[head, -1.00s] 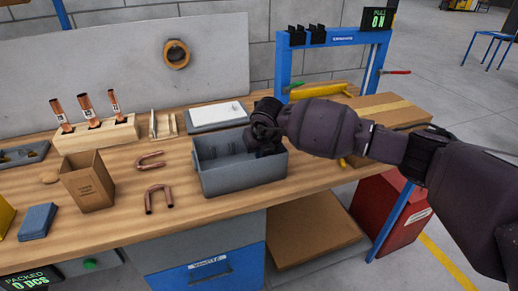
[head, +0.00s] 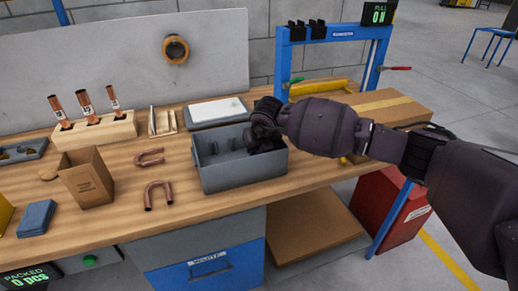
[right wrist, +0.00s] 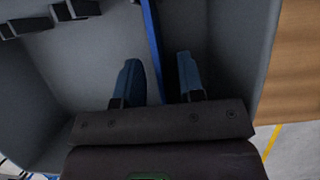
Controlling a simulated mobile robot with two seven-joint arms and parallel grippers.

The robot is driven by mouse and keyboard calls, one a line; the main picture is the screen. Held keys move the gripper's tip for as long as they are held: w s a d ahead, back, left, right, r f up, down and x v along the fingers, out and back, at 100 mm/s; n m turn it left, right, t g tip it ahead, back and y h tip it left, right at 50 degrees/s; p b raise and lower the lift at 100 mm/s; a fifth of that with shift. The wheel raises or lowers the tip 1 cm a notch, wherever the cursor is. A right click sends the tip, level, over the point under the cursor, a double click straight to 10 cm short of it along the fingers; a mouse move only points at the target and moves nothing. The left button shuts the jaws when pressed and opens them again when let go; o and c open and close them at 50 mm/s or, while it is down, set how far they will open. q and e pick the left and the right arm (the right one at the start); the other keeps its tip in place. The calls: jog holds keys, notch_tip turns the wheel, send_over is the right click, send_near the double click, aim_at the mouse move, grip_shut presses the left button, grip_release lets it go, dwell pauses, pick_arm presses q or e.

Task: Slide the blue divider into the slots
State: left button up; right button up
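The grey bin (head: 240,176) stands on the workbench, with dark slot holders (head: 213,149) on its inner far wall. In the right wrist view, black slot holders (right wrist: 76,10) show at the upper left. The blue divider (right wrist: 152,30) appears there as a thin blue strip running down between my fingers. My right gripper (right wrist: 158,60) is inside the bin, its fingers apart on either side of the divider, with gaps visible. In the head view, my right gripper (head: 262,138) hides the divider. I cannot tell whether the divider sits in slots. My left gripper is out of view.
Copper U-tubes (head: 158,195) lie left of the bin, near an open cardboard box (head: 86,180). A wooden block (head: 95,133) holds upright copper tubes. A grey tray with a white top (head: 217,110) sits behind the bin. A blue frame (head: 284,68) stands at the right.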

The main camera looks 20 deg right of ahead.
jog(key=v, duration=0.5)
jog(key=shift+r+p, duration=0.25)
jog(key=shift+p, duration=0.15)
jog(key=v, duration=0.5)
jog(key=shift+s+r, duration=0.1)
jog(key=shift+r, duration=0.05)
